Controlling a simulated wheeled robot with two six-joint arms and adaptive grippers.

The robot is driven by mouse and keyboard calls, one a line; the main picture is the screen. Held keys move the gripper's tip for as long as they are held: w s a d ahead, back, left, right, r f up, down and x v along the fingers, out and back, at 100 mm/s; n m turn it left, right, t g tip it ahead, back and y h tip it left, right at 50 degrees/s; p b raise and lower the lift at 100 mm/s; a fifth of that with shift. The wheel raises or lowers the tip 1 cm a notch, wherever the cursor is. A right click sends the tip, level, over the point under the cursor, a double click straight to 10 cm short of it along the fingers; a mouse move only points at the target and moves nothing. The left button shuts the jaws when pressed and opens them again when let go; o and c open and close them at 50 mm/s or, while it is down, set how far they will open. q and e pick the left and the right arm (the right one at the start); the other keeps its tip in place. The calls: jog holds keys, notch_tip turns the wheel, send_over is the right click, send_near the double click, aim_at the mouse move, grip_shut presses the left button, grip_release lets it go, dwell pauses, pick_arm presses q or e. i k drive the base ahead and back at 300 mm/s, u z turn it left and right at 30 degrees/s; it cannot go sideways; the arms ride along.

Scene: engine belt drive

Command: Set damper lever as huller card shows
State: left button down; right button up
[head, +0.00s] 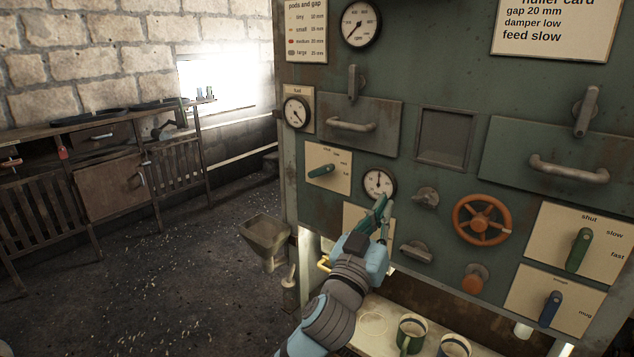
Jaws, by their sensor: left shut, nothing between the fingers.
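The huller card (553,28) at the top right reads gap 20 mm, damper low, feed slow. My left gripper (383,208) is shut and empty in front of the panel, just below a small dial (379,184). A pale plate (352,213) is mostly hidden behind it; I cannot tell what it bears. Left of the dial, another plate (329,184) bears a green lever (321,171), tilted slightly up to the right. Its small labels are too blurred to read, so I cannot tell which lever is the damper lever. My right gripper is out of view.
At right are a green lever (578,250) on a shut/slow/fast plate, a blue lever (550,309) and an orange handwheel (482,220). Mugs (411,334) stand on the shelf below. A hopper-shaped tray (264,238) juts out left of my arm. Open floor lies at left.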

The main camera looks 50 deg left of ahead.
aim_at(326, 168)
jog(key=u, duration=1.5)
